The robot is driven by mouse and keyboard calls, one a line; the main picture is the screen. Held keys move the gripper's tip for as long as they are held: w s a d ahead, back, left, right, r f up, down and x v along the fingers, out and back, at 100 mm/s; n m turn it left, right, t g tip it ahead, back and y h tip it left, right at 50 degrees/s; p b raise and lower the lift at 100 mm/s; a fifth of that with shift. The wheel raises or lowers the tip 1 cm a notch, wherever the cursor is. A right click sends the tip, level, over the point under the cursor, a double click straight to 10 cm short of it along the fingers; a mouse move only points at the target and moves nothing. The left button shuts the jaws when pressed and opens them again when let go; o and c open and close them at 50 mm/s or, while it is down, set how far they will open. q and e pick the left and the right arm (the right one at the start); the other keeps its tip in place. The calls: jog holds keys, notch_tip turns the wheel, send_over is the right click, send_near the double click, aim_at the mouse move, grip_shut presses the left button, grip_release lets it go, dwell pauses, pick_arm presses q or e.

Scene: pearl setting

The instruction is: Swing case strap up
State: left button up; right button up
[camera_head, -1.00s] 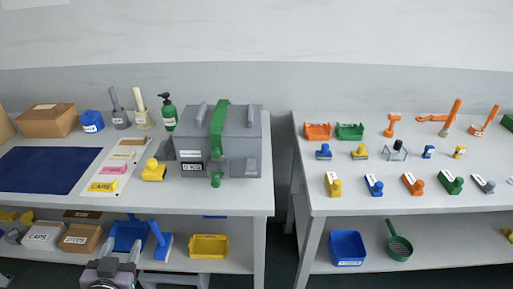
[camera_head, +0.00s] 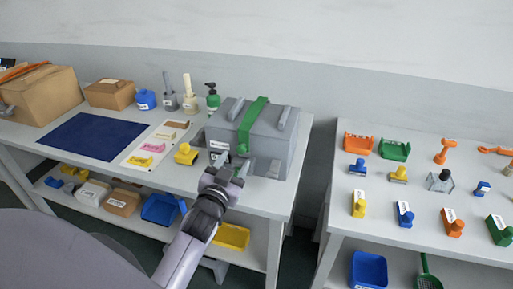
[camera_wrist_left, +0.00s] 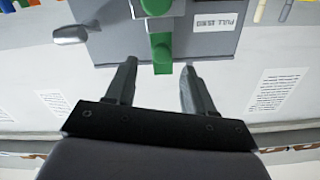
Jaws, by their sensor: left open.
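The grey case (camera_head: 273,141) stands on the left table near its right end. A green strap (camera_head: 251,122) runs over its lid and hangs down the front. In the left wrist view the strap (camera_wrist_left: 160,47) ends in a green tab between a labelled case front (camera_wrist_left: 212,45) and my fingers. My left gripper (camera_head: 236,168) is in front of the case, by the strap's lower end. In the left wrist view my left gripper (camera_wrist_left: 158,78) is open, its fingers on either side of the tab's end, with nothing held. The right gripper is not in view.
A yellow stamp-like block (camera_head: 186,155) and a green pump bottle (camera_head: 212,97) stand left of the case. A blue mat (camera_head: 90,136) lies further left. A gap separates the left table from the right table (camera_head: 375,215), which holds several tools.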

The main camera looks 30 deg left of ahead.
aim_at(240, 151)
pick_arm(q)
jog(key=shift+x, duration=3.3)
jog(key=shift+a, duration=0.1)
grip_shut()
